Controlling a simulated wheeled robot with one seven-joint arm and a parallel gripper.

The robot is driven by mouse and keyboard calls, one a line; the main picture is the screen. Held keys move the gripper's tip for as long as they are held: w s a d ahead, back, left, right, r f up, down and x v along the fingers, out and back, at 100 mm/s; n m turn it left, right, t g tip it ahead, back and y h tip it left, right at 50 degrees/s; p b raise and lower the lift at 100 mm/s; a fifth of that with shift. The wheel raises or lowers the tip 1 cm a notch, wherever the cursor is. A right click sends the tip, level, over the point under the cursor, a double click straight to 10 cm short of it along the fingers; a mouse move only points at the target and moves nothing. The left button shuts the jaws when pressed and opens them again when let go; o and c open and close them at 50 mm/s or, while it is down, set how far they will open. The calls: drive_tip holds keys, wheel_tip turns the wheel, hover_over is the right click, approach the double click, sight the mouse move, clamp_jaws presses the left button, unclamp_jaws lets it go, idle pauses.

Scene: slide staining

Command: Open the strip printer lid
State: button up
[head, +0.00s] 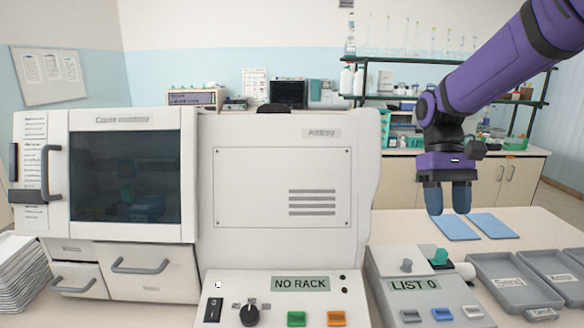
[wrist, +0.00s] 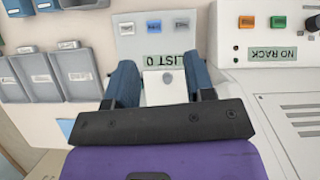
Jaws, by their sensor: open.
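The strip printer (head: 425,297) is a light grey box at the lower right of the head view, with a "LIST 0" display and several coloured buttons; it also shows in the wrist view (wrist: 128,42). Its pale lid (head: 393,259) lies flat on top, seemingly shut, with a round grey knob (head: 406,265). My gripper (head: 448,202) is open and empty, pointing down above and behind the printer in the head view.
A large white machine (head: 285,185) with a "NO RACK" panel (head: 300,284) stands left of the printer. Grey labelled trays (head: 515,283) lie to its right. A green-topped part (head: 440,257) rises beside the lid. Blue mats (head: 493,225) lie behind on the table.

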drive_tip(key=s+r+t, duration=0.2)
drive_tip(key=s+t, duration=0.3)
drive_tip(key=s, duration=0.4)
drive_tip(key=s+d+r+m+t, duration=0.1)
drive_tip(key=s+r+t, duration=0.2)
drive_tip(key=s, duration=0.6)
drive_tip(key=t, duration=0.2)
drive_tip(key=shift+s+d+r+t, duration=0.2)
drive_tip(key=shift+d+t, duration=0.1)
drive_tip(key=shift+w, duration=0.1)
drive_tip(key=n+g, duration=0.5)
drive_tip(key=n, duration=0.8)
hover_over(408, 261)
wheel_tip(408, 261, down, 15)
wheel_tip(408, 261, down, 11)
drive_tip(key=shift+r, duration=0.2)
